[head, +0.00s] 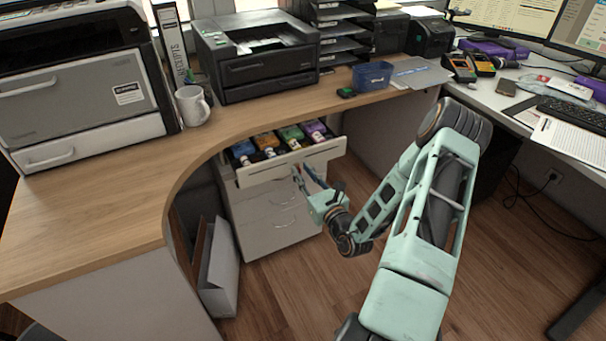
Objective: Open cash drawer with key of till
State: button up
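The top drawer (262,173) of the white pedestal under the wooden counter stands pulled out. Inside it lie several colored bundles or packs in a row, blue, orange, green and purple. My gripper (303,169) is just in front of the drawer's front panel, toward its right half. Its two fingers point up toward the panel and are apart, with nothing visible between them. I cannot tell whether a finger touches the drawer. No key can be made out, and the drawer's lock is not discernible.
Lower drawers (278,222) of the pedestal are closed. The wooden counter (95,215) curves around at left, with a white mug (192,105), a black printer (257,55), a blue bin (372,76) and a small green-and-black object (345,92) on it. Open floor (305,290) lies below my arm.

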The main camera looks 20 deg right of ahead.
jog(key=shift+c, duration=0.5)
grip_shut()
jog(key=shift+r+p, duration=0.1)
jog(key=shift+p, duration=0.2)
jog(key=m+p, duration=0.3)
jog(key=m, duration=0.1)
jog(key=shift+d, duration=0.2)
jog(key=m+p, duration=0.2)
jog(key=m, duration=0.2)
jog(key=shift+d, duration=0.15)
jog(key=shift+f+m+p, duration=0.25)
jog(key=shift+m+p, duration=0.4)
jog(key=shift+m, duration=0.75)
jog(key=shift+f, duration=0.1)
jog(key=shift+o, duration=0.5)
grip_release()
